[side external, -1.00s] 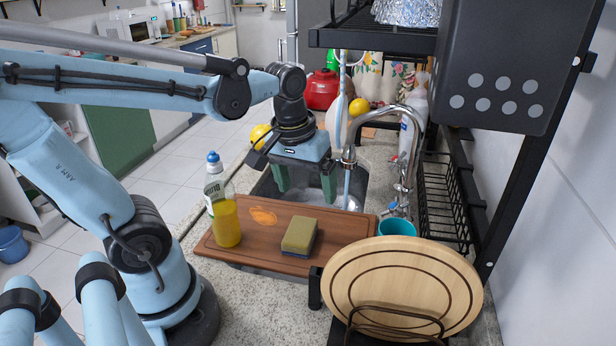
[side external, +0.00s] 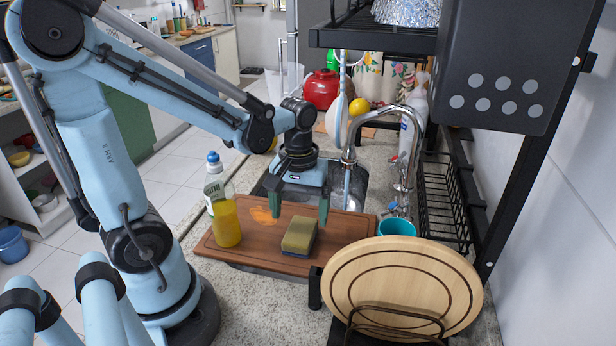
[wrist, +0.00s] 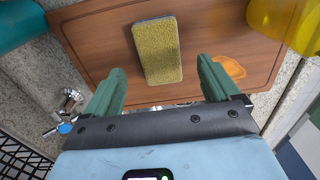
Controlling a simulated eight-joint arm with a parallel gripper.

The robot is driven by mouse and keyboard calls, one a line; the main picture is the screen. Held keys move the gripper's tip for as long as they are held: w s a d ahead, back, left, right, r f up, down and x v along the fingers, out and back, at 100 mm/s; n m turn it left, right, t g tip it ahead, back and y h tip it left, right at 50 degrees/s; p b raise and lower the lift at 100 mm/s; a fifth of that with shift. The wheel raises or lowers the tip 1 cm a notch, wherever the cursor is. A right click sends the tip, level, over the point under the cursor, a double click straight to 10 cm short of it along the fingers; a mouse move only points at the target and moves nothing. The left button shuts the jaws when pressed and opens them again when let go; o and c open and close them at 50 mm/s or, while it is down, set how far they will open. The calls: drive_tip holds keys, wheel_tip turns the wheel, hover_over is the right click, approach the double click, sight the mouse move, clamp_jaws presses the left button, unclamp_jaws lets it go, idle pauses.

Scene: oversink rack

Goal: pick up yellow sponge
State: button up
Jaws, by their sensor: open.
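The yellow sponge (side external: 300,235) has a dark bottom layer and lies flat on the wooden cutting board (side external: 345,228). It also shows in the wrist view (wrist: 157,50), its long side running away from me, beyond and between the fingertips. My gripper (side external: 299,212) is open and empty, its two green fingers pointing down just behind the sponge in the side view. In the wrist view my gripper (wrist: 160,82) has its fingers spread wider than the sponge's width. The sponge is apart from both fingers.
A bottle of yellow liquid (side external: 226,215) stands on the board's left part. A teal cup (side external: 396,228), the curved faucet (side external: 412,150) and a round wooden board in a rack (side external: 400,290) are to the right. The sink (side external: 350,190) is behind the cutting board.

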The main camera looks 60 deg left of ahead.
sight(300, 230)
drive_tip(key=shift+f, duration=2.65)
drive_tip(key=c, duration=1.1)
drive_tip(key=shift+r, duration=0.1)
drive_tip(key=shift+c, duration=0.2)
drive_tip(key=shift+r, duration=4.95)
drive_tip(key=shift+c, duration=0.6)
